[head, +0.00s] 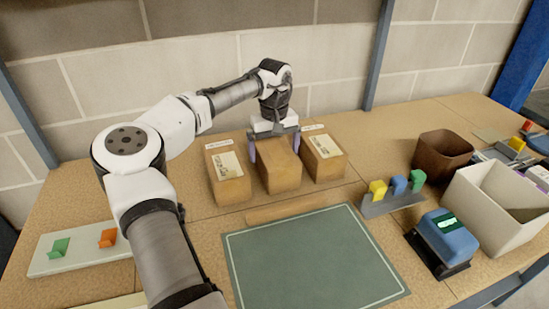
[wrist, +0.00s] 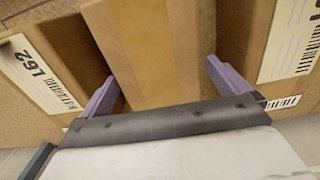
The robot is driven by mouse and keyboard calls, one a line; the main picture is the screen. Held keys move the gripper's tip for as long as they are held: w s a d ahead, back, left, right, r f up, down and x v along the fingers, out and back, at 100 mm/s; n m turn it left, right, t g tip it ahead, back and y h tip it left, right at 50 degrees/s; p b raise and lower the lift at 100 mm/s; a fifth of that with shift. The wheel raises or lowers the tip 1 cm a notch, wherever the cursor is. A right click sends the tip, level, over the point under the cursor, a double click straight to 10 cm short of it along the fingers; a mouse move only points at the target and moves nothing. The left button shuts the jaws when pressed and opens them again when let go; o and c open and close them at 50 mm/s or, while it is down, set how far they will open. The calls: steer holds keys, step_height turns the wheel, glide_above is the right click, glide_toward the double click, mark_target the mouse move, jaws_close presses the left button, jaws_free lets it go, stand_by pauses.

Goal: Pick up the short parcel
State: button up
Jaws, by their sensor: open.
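Three brown cardboard parcels stand in a row at the back of the bench: a left one (head: 230,186), a middle one (head: 281,176) and a right one (head: 324,160). The left and right ones carry white labels. I cannot tell for sure which is the short parcel. My gripper (head: 275,148) is open over the middle parcel, a purple finger on each side of it. In the wrist view the middle parcel (wrist: 160,45) lies between the fingers (wrist: 162,76).
A green mat (head: 310,262) lies in front of the parcels. At right are a block rack (head: 390,204), a blue device (head: 447,236), a brown bin (head: 440,158) and a white bin (head: 478,217). A pale tray (head: 82,252) with green and orange pieces lies at left. Gaps between parcels are narrow.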

steer(key=shift+d+f, duration=0.1)
steer(key=shift+f, duration=1.15)
steer(key=shift+r, duration=0.1)
steer(key=c, duration=1.4)
